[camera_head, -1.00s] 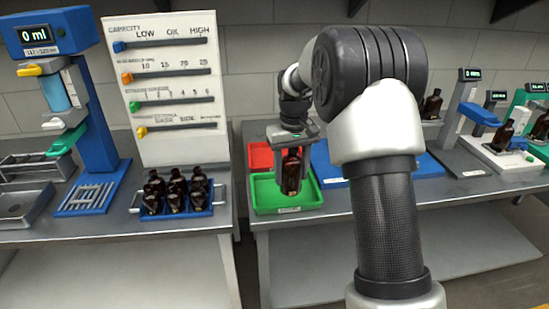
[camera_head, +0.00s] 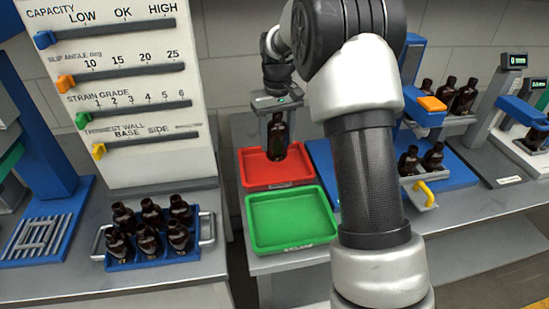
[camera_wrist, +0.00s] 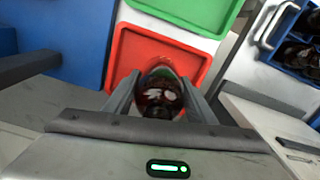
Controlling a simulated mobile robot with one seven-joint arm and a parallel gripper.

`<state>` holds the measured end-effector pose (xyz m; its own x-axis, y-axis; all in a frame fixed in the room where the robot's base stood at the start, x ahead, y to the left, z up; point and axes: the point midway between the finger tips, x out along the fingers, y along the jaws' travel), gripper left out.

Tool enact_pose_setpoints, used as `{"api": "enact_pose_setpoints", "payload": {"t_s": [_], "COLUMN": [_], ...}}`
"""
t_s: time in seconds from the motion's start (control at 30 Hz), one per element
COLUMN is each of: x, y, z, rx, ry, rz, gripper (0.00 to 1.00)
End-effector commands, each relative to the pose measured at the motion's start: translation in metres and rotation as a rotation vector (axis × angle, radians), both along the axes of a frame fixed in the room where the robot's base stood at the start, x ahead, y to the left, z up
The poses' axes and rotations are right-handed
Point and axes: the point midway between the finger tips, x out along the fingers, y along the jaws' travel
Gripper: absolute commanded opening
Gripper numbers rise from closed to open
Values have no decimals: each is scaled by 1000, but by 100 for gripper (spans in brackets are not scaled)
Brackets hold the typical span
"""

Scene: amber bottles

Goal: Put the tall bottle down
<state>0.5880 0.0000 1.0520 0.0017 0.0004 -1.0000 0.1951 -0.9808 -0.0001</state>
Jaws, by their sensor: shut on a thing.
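My gripper (camera_head: 277,118) is shut on a dark amber bottle (camera_head: 277,140), which hangs upright below it. In the head view the bottle is over the red tray (camera_head: 262,174), at its far right part. In the wrist view the bottle (camera_wrist: 160,95) sits between the two fingers (camera_wrist: 158,98), with the red tray (camera_wrist: 135,50) behind it. I cannot tell whether the bottle's base touches the tray. The rest of the red tray looks empty.
An empty green tray (camera_head: 292,222) lies in front of the red one. A blue rack (camera_head: 196,255) of several amber bottles stands on the left table. A slider panel (camera_head: 130,100) is behind it. Blue stations with bottles (camera_head: 433,157) stand at the right, past my arm.

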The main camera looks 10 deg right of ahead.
Motion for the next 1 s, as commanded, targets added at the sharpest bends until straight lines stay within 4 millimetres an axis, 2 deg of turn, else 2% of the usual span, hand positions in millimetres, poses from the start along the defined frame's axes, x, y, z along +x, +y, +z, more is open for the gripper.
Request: {"api": "enact_pose_setpoints", "payload": {"t_s": [0.03,0.23,0.5,0.9,0.93,1.0], "x": [0,0,0,0,0,0], "y": [0,0,0,0,0,0], "z": [-9,-29,-69,-76,-76,-75], "rx": [0,0,0,0,0,0], "ry": [1,1,0,-1,-1,-1], "rz": [0,0,0,0,0,0], "gripper": [23,23,23,23,52,64]}}
